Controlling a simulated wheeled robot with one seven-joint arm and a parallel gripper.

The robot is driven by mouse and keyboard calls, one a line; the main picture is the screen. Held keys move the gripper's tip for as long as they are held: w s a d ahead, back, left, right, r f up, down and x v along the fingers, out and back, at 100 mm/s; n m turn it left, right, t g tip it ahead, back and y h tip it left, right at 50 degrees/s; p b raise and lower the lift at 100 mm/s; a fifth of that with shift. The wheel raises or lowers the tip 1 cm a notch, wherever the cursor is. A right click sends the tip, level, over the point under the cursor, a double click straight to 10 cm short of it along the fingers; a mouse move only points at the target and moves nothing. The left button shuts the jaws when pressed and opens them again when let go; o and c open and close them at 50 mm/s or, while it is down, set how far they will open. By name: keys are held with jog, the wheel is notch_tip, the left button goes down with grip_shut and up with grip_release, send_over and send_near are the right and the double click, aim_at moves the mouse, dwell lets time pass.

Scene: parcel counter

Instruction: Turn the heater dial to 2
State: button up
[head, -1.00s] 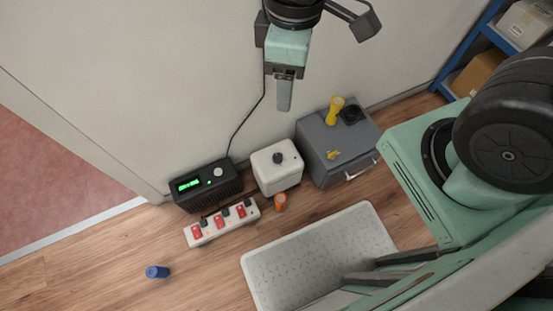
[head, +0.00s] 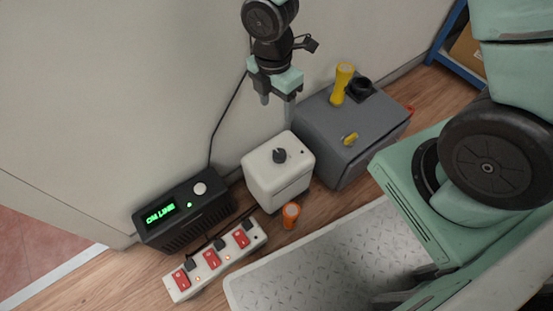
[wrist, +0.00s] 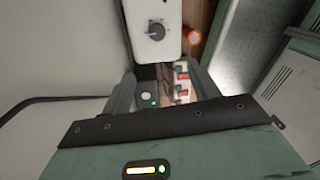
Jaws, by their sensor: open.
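The heater looks to be the white box (head: 262,182) on the floor by the wall, with a black dial (head: 279,156) on its top face. The dial's setting marks are too small to read. In the wrist view the dial (wrist: 156,30) shows at the top, on the white box's face (wrist: 148,52). My gripper (head: 277,106) is open and empty, fingers pointing down. In the head view it appears just above and behind the dial, apart from it. In the wrist view the dial lies beyond the fingertips.
A black unit (head: 182,222) with a green display stands left of the white box. A power strip (head: 215,262) with red switches and an orange cylinder (head: 290,213) lie in front. A grey box (head: 340,128) carrying a yellow torch (head: 342,84) stands close on the right.

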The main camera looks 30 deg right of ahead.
aim_at(279, 153)
jog(key=shift+n, duration=0.3)
jog(key=f+b, duration=0.3)
jog(key=f, duration=0.3)
jog(key=f+b, duration=0.4)
jog(key=f, duration=0.3)
jog(key=f+b, duration=0.4)
jog(key=f, duration=0.3)
jog(key=shift+s+d, duration=0.15)
jog(key=shift+d, duration=0.25)
jog(key=c, duration=1)
